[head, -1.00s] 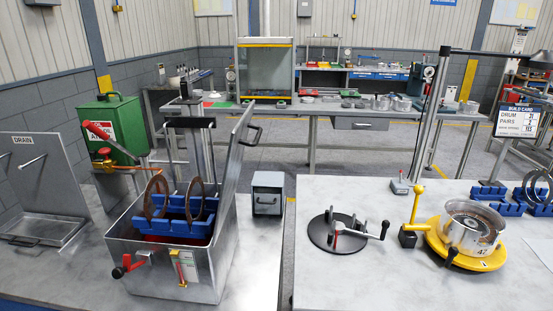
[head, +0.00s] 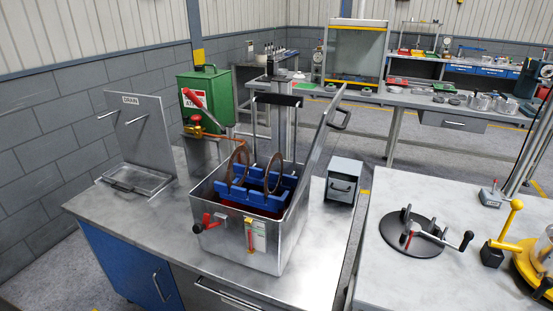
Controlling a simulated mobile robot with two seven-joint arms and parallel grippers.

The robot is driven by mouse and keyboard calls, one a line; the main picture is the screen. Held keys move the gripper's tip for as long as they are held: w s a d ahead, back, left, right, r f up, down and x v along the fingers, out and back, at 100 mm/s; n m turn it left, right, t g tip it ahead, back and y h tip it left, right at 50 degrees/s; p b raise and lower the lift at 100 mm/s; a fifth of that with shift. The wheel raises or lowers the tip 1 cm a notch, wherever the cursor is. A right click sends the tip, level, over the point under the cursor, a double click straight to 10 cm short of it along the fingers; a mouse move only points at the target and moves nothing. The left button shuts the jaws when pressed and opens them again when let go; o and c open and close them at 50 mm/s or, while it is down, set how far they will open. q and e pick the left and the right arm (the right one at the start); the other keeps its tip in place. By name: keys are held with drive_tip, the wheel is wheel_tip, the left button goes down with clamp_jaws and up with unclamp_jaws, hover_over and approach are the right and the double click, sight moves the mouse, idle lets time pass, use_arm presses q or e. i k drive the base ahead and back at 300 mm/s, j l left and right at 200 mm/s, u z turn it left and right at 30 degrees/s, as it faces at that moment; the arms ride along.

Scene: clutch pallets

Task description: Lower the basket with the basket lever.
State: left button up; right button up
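An open metal tank (head: 270,259) stands on the left bench, its lid (head: 322,125) raised on the right side. A blue rack (head: 262,197) holds two brown ring-shaped discs (head: 238,165) upright at the tank's rim. The rack and discs stick up above the rim, with red showing beneath. A metal frame with a black top bar (head: 277,100) rises behind the rack. A red lever (head: 210,219) with a black knob (head: 198,228) is on the tank's front left. A yellow-and-red gauge or tab (head: 250,236) is on its front. Neither gripper is in view.
A small grey box (head: 343,181) is to the right. A gap separates the left bench from the right bench (head: 390,280). The bench front left is clear.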

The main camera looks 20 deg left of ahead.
sight(185, 91)
drive_tip(key=k+j+z, duration=0.15)
drive_tip(key=j, duration=1)
drive_tip(key=j+z, duration=0.15)
drive_tip(key=j, duration=0.3)
drive_tip(key=j+z, duration=0.15)
drive_tip(key=j, duration=0.35)
drive_tip(key=k+j+z, duration=0.15)
drive_tip(key=j, duration=0.3)
drive_tip(key=j+z, duration=0.15)
drive_tip(key=j, duration=0.3)
drive_tip(key=k+j+z, duration=0.15)
drive_tip(key=j, duration=0.3)
drive_tip(key=k+j+z, duration=0.15)
drive_tip(key=j, duration=0.3)
drive_tip(key=k+j+z, duration=0.15)
drive_tip(key=j, duration=0.3)
drive_tip(key=k+j+z, duration=0.15)
drive_tip(key=j, duration=0.7)
drive_tip(key=k+j+z, duration=0.15)
drive_tip(key=j, duration=0.2)
drive_tip(key=k+j, duration=0.1)
drive_tip(key=j, duration=0.3)
drive_tip(key=k+j+z, duration=0.15)
drive_tip(key=j, duration=0.2)
drive_tip(key=i+j, duration=0.05)
